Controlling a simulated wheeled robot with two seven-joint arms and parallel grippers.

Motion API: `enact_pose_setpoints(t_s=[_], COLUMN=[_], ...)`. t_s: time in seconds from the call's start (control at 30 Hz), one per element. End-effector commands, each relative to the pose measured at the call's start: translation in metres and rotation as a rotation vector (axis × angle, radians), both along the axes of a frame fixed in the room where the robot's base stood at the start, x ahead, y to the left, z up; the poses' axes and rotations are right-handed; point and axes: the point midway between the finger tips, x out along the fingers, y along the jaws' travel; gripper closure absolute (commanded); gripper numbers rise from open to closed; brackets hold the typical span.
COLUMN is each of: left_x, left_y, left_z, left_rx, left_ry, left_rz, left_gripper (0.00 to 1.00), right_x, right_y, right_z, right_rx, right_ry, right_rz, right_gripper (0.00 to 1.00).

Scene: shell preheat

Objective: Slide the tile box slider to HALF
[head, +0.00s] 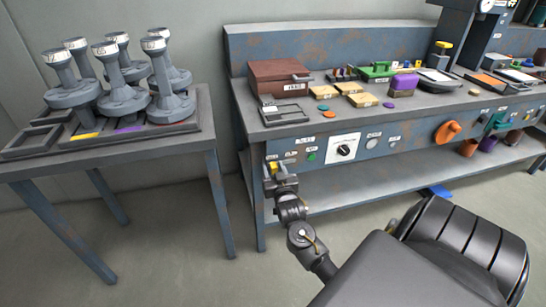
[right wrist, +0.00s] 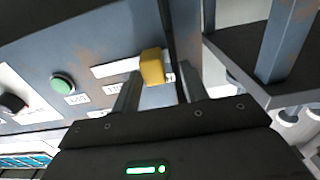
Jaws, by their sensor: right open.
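The slider's yellow knob (right wrist: 152,68) sits on a pale slot plate on the bench's blue front panel. In the head view the yellow knob (head: 273,167) shows at the panel's left end, partly hidden by my gripper. My right gripper (head: 277,177) is in front of it; in the right wrist view the open fingers (right wrist: 158,84) point at the panel with the knob between their tips, seemingly untouched. The small labels by the slot are too blurred to read. My left gripper is not in view.
A green button (right wrist: 62,82) and a black dial (head: 344,150) are on the panel beside the slider. A brown box (head: 275,78) and colored tiles stand on the bench top.

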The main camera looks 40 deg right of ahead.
Motion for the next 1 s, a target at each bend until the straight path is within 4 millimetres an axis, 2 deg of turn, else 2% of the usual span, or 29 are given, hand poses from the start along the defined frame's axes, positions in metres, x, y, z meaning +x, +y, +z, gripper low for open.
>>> enact_pose_setpoints(t_s=[0.17,0.6,0.8,1.0], left_x=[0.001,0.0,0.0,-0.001], left_y=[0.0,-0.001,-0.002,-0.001], left_z=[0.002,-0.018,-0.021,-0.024], left_rx=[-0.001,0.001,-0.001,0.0], left_ry=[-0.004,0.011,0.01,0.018], left_rz=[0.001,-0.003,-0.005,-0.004], left_gripper=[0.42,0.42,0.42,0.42], right_x=[-0.01,-0.08,-0.093,-0.094], right_y=[0.005,0.044,0.052,0.052], right_z=[-0.001,0.0,0.0,0.0], right_rx=[0.001,0.002,0.001,0.0], right_ry=[0.002,0.001,0.0,0.0], right_rz=[0.0,0.001,0.002,0.002], right_gripper=[0.56,0.56,0.56,0.56])
